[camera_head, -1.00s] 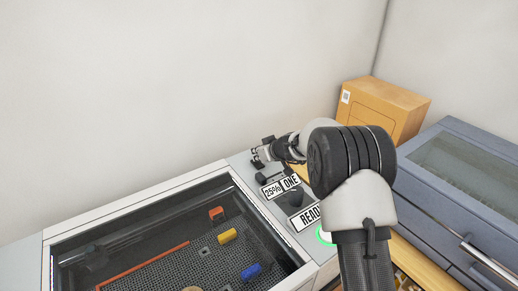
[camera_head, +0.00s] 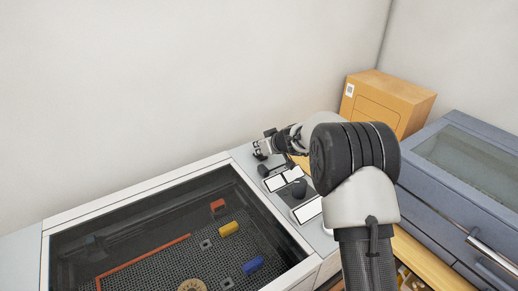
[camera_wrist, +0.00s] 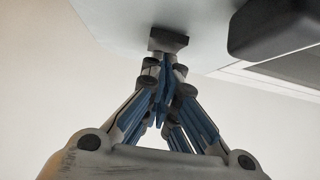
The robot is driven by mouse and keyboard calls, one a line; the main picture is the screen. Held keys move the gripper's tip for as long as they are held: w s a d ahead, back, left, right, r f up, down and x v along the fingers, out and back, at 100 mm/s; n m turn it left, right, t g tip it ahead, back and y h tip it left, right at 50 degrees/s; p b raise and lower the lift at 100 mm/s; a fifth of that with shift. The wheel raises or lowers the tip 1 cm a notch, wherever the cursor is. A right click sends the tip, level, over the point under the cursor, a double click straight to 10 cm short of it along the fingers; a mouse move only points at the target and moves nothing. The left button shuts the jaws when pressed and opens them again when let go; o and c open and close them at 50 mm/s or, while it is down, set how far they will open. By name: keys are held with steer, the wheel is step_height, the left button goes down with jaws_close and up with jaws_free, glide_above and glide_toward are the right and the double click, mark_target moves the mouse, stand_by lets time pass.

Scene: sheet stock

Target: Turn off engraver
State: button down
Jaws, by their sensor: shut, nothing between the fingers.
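The engraver (camera_head: 135,191) is a pale machine with a dark glazed bed and a control strip on its right. The strip carries blank white displays (camera_head: 308,210) and a dark knob (camera_head: 299,188). My gripper (camera_head: 259,152) is shut and empty over the far end of the strip. In the wrist view its closed fingertips (camera_wrist: 166,62) are at a small dark block (camera_wrist: 168,40) on the pale panel; I cannot tell whether they touch. A larger black part (camera_wrist: 275,28) is to the right there. My arm hides part of the strip.
Inside the bed lie a red piece (camera_head: 217,205), a yellow piece (camera_head: 229,229), a blue piece (camera_head: 253,265) and a round tan piece (camera_head: 192,286). A wall is behind.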

steer(key=shift+s+d+f+b, duration=0.1)
steer(key=shift+s+d+b, duration=0.05)
steer(key=shift+b, duration=0.25)
steer(key=shift+s+d+b, duration=0.35)
steer(key=shift+s+b, duration=0.2)
steer(key=shift+b, duration=0.35)
steer(key=shift+r, duration=0.5)
step_height(320, 180, up, 3)
steer(key=shift+s+d+r+p, duration=0.1)
steer(key=shift+p, duration=0.7)
steer(key=b+v, duration=0.1)
steer(key=v, duration=0.9)
steer(key=shift+s, duration=0.15)
